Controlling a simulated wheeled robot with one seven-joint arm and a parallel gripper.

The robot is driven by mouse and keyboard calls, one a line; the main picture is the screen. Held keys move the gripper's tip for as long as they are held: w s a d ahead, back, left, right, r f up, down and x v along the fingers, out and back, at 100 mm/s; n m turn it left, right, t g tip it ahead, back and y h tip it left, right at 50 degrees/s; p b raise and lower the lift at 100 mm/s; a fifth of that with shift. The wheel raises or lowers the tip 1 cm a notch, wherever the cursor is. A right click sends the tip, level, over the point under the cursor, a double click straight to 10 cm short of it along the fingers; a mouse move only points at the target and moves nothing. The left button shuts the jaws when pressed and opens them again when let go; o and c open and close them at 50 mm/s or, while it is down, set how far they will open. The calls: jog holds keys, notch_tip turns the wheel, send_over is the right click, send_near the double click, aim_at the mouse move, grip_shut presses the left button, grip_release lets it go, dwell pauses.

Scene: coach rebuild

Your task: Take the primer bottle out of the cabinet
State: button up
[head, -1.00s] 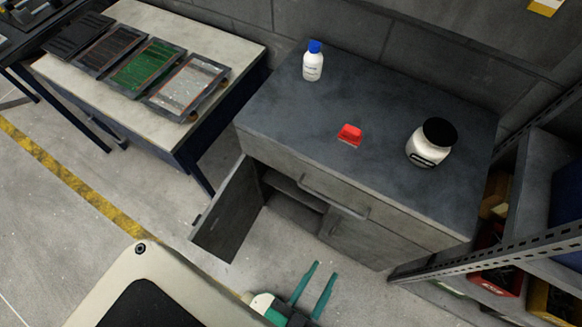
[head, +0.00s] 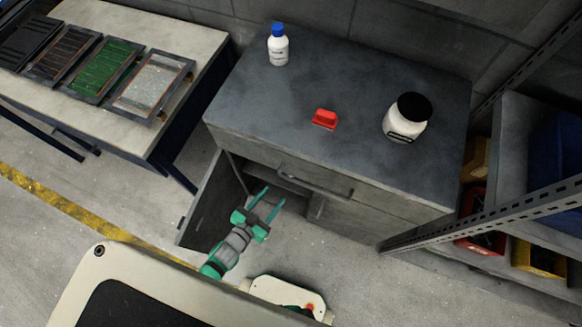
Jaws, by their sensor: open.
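The grey cabinet (head: 330,150) stands ahead with its left door (head: 212,203) swung open. Its opening (head: 262,180) is dark, and I see no bottle inside it from here. My gripper (head: 270,198) is green, open and empty, with its two fingers pointing at the opening, just in front of or at its edge. A white bottle with a blue cap (head: 278,46) stands upright on the cabinet top at the back left. A white jar with a black lid (head: 405,118) stands at the right of the top. I cannot read either label, so I cannot tell whether one is primer.
A red object (head: 325,119) lies on the cabinet top's middle. A drawer with a bar handle (head: 313,183) sits above the opening. A table (head: 197,50) with several framed panels stands at left. A metal shelf rack (head: 470,232) with bins stands close on the right.

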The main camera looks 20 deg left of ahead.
jog(key=shift+n, duration=0.3)
jog(key=a+x, duration=0.1)
jog(key=x, duration=0.5)
jog(key=a+f+x, duration=0.1)
jog(key=x, duration=0.6)
jog(key=a+f+x, duration=0.1)
jog(key=a+x, duration=0.1)
jog(key=x, duration=0.5)
jog(key=shift+w, duration=0.15)
jog(key=shift+x, duration=0.9)
jog(key=shift+a, duration=0.1)
grip_shut()
